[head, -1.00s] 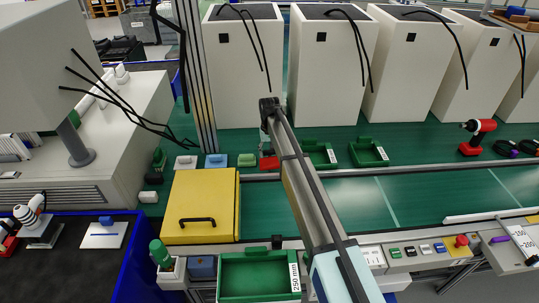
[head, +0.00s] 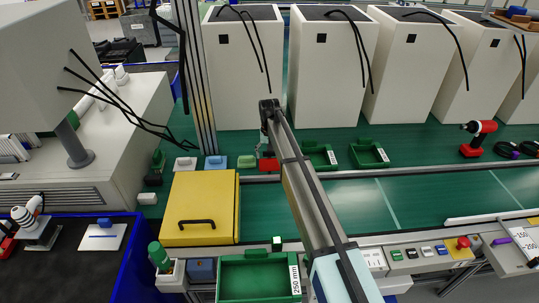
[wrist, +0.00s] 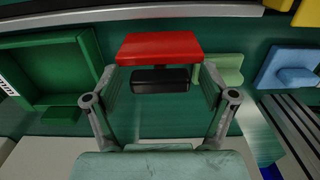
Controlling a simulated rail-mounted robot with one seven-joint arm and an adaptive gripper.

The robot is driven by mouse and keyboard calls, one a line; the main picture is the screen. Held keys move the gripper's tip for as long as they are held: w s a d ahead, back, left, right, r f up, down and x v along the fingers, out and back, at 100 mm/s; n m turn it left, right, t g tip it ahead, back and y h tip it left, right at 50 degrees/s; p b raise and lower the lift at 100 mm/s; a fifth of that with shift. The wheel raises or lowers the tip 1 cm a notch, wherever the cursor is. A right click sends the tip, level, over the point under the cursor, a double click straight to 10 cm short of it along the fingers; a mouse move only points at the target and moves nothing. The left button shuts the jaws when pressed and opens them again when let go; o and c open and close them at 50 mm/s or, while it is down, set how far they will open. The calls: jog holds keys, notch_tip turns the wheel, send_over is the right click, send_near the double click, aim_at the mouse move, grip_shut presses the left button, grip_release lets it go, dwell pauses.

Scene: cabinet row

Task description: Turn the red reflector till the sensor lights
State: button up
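The red reflector (wrist: 160,47) is a flat red block at the top middle of the wrist view, with a dark block (wrist: 160,80) just below it in the picture. My gripper (wrist: 161,88) is open, one finger on each side of the dark block, with gaps showing beside it. In the head view the red reflector (head: 268,164) stands at the right end of a row of small coloured pieces, partly hidden by my arm. I cannot tell which thing is the sensor or whether it is lit.
A light green piece (head: 246,161) and a blue piece (head: 215,161) stand beside the reflector. Green trays (head: 369,153) lie to its right. Tall white cabinets (head: 245,70) stand behind. A yellow box (head: 200,208) is in front, left of my arm.

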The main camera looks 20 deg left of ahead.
notch_tip(320, 180, up, 12)
dwell(0.5)
jog(key=shift+d+f, duration=0.1)
